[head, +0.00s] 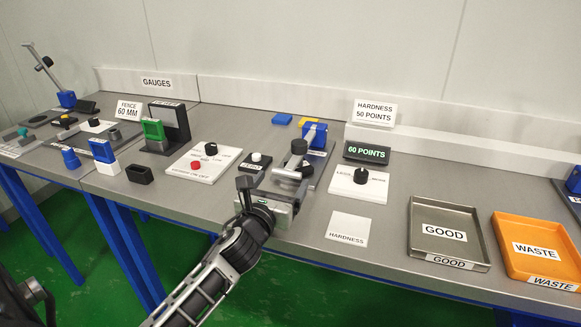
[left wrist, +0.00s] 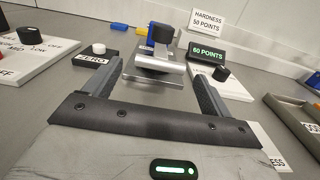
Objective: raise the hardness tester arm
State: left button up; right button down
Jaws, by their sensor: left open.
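The hardness tester has a blue post (head: 316,135) and a silver arm that lies low, reaching toward me. Below the knob is a silver cylinder (left wrist: 154,63), close above the metal base. My left gripper (head: 284,182) is open, just in front of the tester. In the left wrist view its fingers are on either side of the cylinder, apart from it, with nothing visibly held. The gripper hides part of the base. My right gripper is not in view.
A "60 POINTS" display (head: 367,152) and a knob panel (head: 359,184) stand right of the tester. A ZERO button box (head: 256,162) is close on the left. A HARDNESS card (head: 348,229), GOOD tray (head: 414,225) and WASTE tray (head: 502,242) lie rightward.

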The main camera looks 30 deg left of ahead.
aim_at(288, 171)
pick_arm(q)
jog(key=x, duration=0.7)
jog(key=shift+d, duration=0.1)
jog(key=c, duration=1.4)
jog(key=shift+r, duration=0.1)
